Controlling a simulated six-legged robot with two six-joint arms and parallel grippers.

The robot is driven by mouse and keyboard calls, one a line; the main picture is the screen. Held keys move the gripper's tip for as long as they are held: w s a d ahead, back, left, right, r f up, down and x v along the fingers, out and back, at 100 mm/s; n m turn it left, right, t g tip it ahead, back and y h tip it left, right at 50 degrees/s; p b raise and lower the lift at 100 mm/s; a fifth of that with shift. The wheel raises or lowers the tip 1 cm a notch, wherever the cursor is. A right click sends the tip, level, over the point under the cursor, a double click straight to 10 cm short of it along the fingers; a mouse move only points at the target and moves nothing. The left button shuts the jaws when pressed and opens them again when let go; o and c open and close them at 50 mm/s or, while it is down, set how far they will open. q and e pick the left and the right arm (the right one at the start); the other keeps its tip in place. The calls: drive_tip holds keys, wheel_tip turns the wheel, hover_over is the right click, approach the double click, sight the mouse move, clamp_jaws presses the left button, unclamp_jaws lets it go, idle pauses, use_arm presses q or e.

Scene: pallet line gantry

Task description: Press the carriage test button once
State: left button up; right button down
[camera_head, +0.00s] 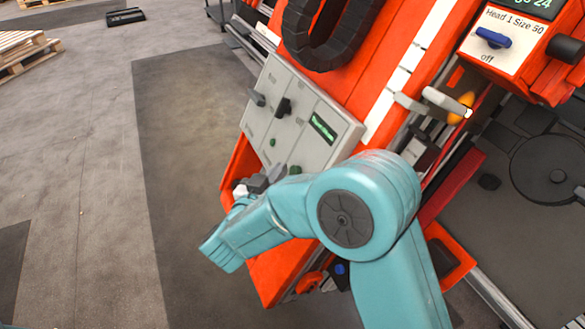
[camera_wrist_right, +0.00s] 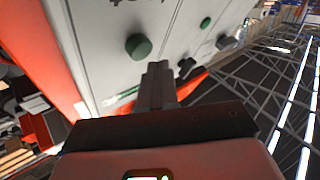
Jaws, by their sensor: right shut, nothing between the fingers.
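A light grey control panel (camera_head: 318,152) is mounted on the orange machine, with dark switches, a small green-lit display (camera_head: 322,127) and green round buttons. One green button (camera_head: 273,142) sits left of the display and another (camera_head: 295,170) near the panel's lower edge. The wrist view shows a large green button (camera_wrist_right: 138,46) and a smaller one (camera_wrist_right: 205,22). I cannot read which is the carriage test button. My right gripper (camera_head: 274,174) is shut and empty at the panel's lower edge; its fingertips (camera_wrist_right: 157,72) appear below and right of the large button. Contact cannot be told.
A black cable chain (camera_head: 325,45) and an orange frame surround the panel. A box with a blue switch (camera_head: 493,38), labelled Head 1 Size 50, is at the upper right. Grey levers (camera_head: 445,102) stand below it. Open floor (camera_head: 90,120) lies left; wooden pallets (camera_head: 22,48) are far left.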

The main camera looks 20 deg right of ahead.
drive_tip(key=a+r+p, duration=0.1)
drive_tip(key=a, duration=0.1)
drive_tip(key=a+r+p, duration=0.1)
drive_tip(key=a+p, duration=0.1)
drive_tip(key=shift+a+r, duration=0.2)
idle(0.4)
drive_tip(key=shift+s+a, duration=0.1)
drive_tip(key=shift+s, duration=0.05)
idle(0.6)
